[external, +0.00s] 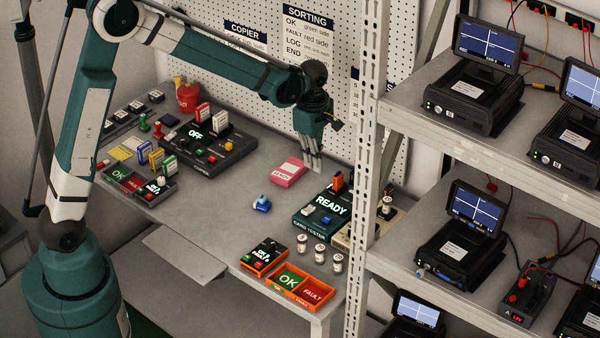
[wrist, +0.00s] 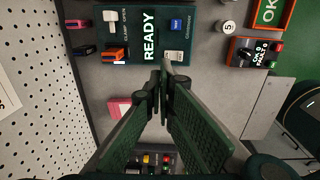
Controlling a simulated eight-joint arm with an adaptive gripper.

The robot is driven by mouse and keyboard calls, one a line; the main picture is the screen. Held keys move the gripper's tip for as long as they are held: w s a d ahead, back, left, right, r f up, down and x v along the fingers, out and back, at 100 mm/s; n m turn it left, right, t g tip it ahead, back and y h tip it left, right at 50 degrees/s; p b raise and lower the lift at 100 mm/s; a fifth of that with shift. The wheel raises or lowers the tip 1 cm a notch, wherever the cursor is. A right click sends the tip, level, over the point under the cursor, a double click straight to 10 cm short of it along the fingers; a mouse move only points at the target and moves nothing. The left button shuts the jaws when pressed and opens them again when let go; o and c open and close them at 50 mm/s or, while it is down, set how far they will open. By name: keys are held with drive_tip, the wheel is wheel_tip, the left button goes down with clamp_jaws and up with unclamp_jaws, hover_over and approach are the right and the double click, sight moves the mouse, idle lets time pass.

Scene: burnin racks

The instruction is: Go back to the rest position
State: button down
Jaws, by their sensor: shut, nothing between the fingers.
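My gripper (external: 312,163) hangs from the teal and white arm, pointing down over the back middle of the bench, near the pink box (external: 290,172). Its fingers are together with nothing between them. In the wrist view my gripper (wrist: 163,70) shows its two green fingers meeting, above bare bench. The pink box (wrist: 119,107) lies to the left of the fingers there, apart from them. My arm is raised and bent, reaching from its base at the lower left.
The READY tester (external: 330,207) stands right of my gripper; the OFF copier (external: 208,143) stands left. A blue piece (external: 262,204) sits mid-bench. Several small cylinders (external: 320,253) and an orange OK/FAULT tray (external: 300,287) are at the front. A metal rack post (external: 365,160) rises at the right.

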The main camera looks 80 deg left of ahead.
drive_tip(key=shift+d, duration=0.1)
drive_tip(key=s+d+r+m+t+b, duration=0.2)
drive_tip(key=s+d+r+m, duration=0.45)
drive_tip(key=d, duration=0.35)
drive_tip(key=s+d+r+m+t+b, duration=0.1)
drive_tip(key=s+d+r+m, duration=0.5)
drive_tip(key=d, duration=0.4)
drive_tip(key=s+d+f+m+t+b, duration=0.3)
drive_tip(key=s+d+f+m+t, duration=0.1)
drive_tip(key=s+d+m, duration=0.9)
drive_tip(key=shift+s+f+m+b, duration=0.15)
drive_tip(key=shift+s+m+b, duration=0.4)
drive_tip(key=shift+s, duration=1.25)
drive_tip(key=shift+d, duration=0.1)
idle(0.8)
